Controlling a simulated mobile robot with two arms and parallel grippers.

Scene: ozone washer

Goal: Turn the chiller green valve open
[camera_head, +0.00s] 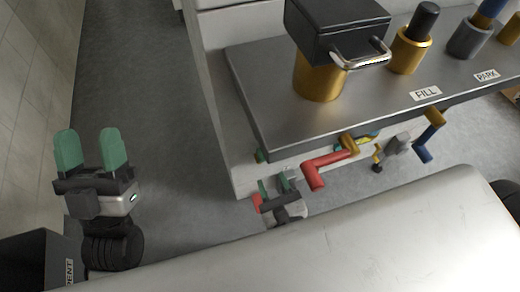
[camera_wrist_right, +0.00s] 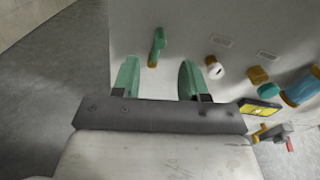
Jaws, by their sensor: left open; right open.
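The green valve handle (camera_wrist_right: 158,42) is on the white panel in the right wrist view, roughly upright, with a brass stem end showing. A small green part under the counter's left corner in the head view (camera_head: 259,156) may be the same handle. My right gripper (camera_wrist_right: 158,80) is open and empty; the handle lies beyond its fingertips, between them in the picture, with no contact seen. The right gripper also shows in the head view (camera_head: 275,187), low beside the panel. My left gripper (camera_head: 88,148) is open and empty, over the floor at far left.
A red-handled valve (camera_head: 330,167) and a blue-handled valve (camera_head: 428,140) stick out below the metal counter (camera_head: 265,110). A white-handled valve (camera_wrist_right: 214,68) is right of the green one. A black box with a metal handle (camera_head: 335,30) stands on top.

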